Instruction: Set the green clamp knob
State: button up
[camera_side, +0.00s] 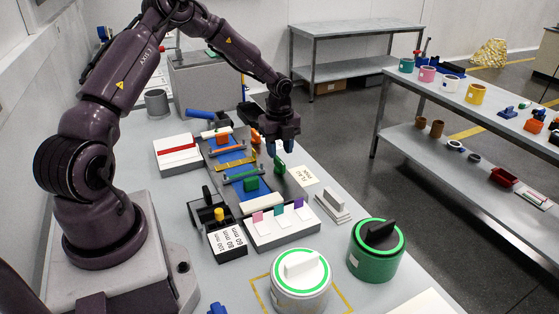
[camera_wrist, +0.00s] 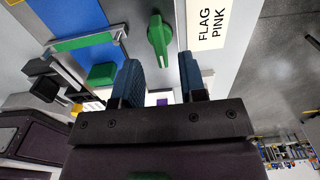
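The green clamp knob (camera_side: 279,163) is a small elongated handle at the right edge of the blue-plated fixture in the side view. The knob lies beyond the fingertips, roughly in line with the gap. I see no contact.
A card reading "FLAG PINK" (camera_wrist: 211,25) lies right of the knob. A green block (camera_wrist: 102,74) and green bar (camera_wrist: 84,43) sit on the blue plate (camera_wrist: 72,15). In the side view, a white flag tray (camera_side: 284,231), a green canister (camera_side: 372,262) and a white canister (camera_side: 300,293) stand nearer.

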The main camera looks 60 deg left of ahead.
aim_at(279, 160)
jog(key=shift+f, duration=2.15)
jog(key=shift+c, duration=0.4)
grip_shut()
